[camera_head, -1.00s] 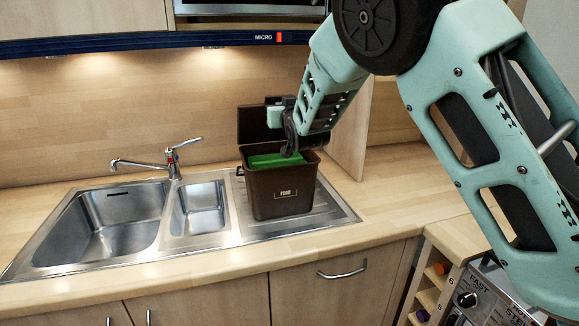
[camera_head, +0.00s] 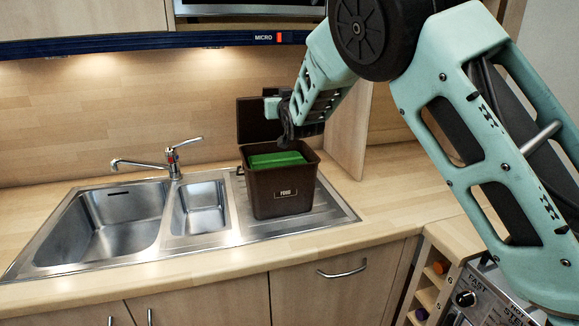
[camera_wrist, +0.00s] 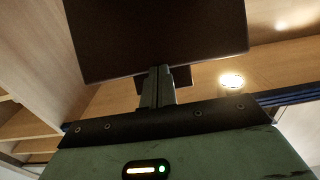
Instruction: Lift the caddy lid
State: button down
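The brown caddy (camera_head: 284,208), labelled FOOD, stands on the sink's drainer with its top open and a green inner part (camera_head: 276,160) showing. Its brown lid (camera_head: 252,121) stands nearly upright at the back, partly hidden by my gripper. My gripper (camera_head: 289,137) is above the caddy's opening, in front of the lid. In the wrist view, the two fingers (camera_wrist: 157,88) are close together, and the dark lid (camera_wrist: 160,35) fills the top, just beyond them. The fingers look shut with nothing visible between them. I cannot tell whether they touch the lid.
A steel sink (camera_head: 120,222) with a tap (camera_head: 172,160) is to the left. A wooden side panel (camera_head: 347,130) stands right of the caddy, and a microwave (camera_head: 250,8) is above. Worktop to the right (camera_head: 395,190) is clear.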

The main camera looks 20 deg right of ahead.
aim_at(276, 92)
jog(key=shift+w+r, duration=0.2)
jog(key=shift+w, duration=0.3)
jog(key=shift+w+r, duration=0.2)
jog(key=shift+w, duration=0.35)
jog(key=shift+w+r+p, duration=0.2)
jog(key=shift+w+p, duration=0.05)
jog(key=shift+w, duration=0.35)
jog(key=shift+w+r+p, duration=0.15)
jog(key=shift+w+p, duration=0.05)
jog(key=shift+w, duration=0.35)
jog(key=shift+w+r+p, duration=0.15)
jog(key=shift+w+p, duration=0.15)
jog(key=shift+w, duration=1.05)
